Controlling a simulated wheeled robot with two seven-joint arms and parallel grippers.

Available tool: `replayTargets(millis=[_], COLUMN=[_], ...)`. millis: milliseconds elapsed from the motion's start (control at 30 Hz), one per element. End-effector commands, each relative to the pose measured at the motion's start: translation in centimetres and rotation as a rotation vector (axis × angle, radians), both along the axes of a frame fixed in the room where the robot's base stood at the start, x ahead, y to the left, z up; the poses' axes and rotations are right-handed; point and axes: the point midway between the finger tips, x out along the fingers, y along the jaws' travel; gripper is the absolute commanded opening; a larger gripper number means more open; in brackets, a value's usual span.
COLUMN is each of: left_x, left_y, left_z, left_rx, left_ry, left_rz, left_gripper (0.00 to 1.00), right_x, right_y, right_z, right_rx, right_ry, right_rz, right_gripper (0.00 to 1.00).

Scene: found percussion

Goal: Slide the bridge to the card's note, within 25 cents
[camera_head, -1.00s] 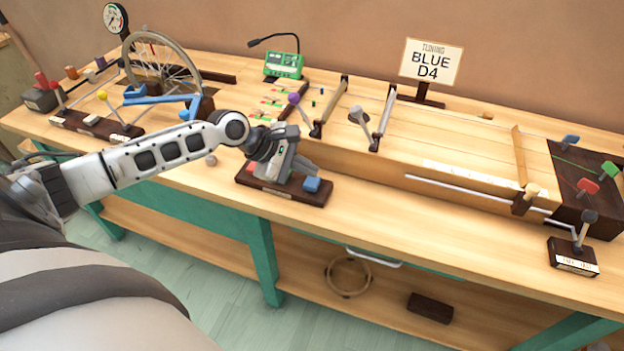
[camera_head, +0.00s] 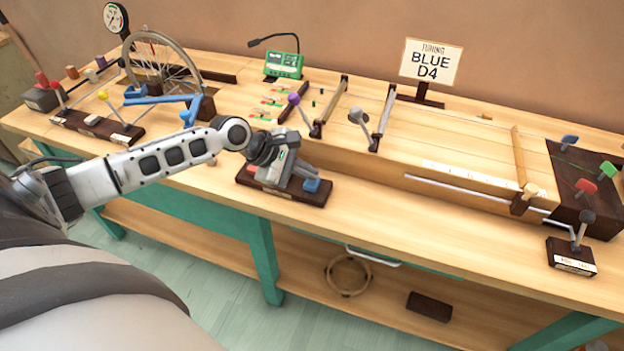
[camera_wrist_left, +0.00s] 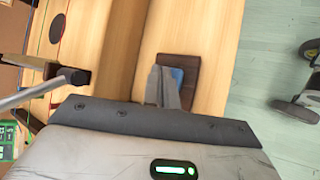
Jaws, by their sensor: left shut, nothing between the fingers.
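The card (camera_head: 431,62) stands at the back and reads "TUNING BLUE D4". The bridge (camera_head: 519,155) is a thin wooden bar across the long soundboard, near its right end. Its pale knob (camera_head: 530,189) and dark slider block (camera_head: 522,203) sit at the front by a metal rail. My left gripper (camera_head: 313,172) is shut and empty, far left of the bridge. It is over a dark button base (camera_head: 302,196), close to the blue button (camera_head: 311,186). The wrist view shows the shut fingers (camera_wrist_left: 168,88) beside the blue button (camera_wrist_left: 177,76); contact is unclear. My right gripper is out of view.
A green tuner (camera_head: 283,65) stands at the back; its reading is too small. Coloured pegs (camera_head: 586,185) sit at the soundboard's right end. A lever on a dark base (camera_head: 572,256) stands at the front right. The bench front (camera_head: 430,222) between the button base and lever is clear.

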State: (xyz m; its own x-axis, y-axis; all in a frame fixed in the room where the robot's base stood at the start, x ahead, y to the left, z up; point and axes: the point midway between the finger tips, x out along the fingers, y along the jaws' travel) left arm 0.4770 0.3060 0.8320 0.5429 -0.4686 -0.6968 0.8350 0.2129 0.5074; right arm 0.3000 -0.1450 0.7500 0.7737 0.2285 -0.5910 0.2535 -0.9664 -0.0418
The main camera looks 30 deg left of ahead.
Motion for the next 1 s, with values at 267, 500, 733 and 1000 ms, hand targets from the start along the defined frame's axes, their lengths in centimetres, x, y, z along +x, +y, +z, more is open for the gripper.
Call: replayTargets(millis=[267,500,733,1000], left_x=[-0.01,-0.02,-0.03,-0.04], left_y=[0.01,0.02,0.01,0.0], left_z=[-0.38,-0.69,-0.98,-1.01], left_rx=[-0.001,0.0,0.0,0.0], left_ry=[0.0,0.001,0.002,0.002], left_rz=[0.001,0.002,0.001,0.001], left_gripper=[0.0,0.0,0.0,0.0], right_x=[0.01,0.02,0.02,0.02], right_y=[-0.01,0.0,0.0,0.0], right_z=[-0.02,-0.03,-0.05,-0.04], right_rx=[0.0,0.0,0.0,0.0], right_ry=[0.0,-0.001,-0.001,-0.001], right_rz=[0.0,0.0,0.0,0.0], right_gripper=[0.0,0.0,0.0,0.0])
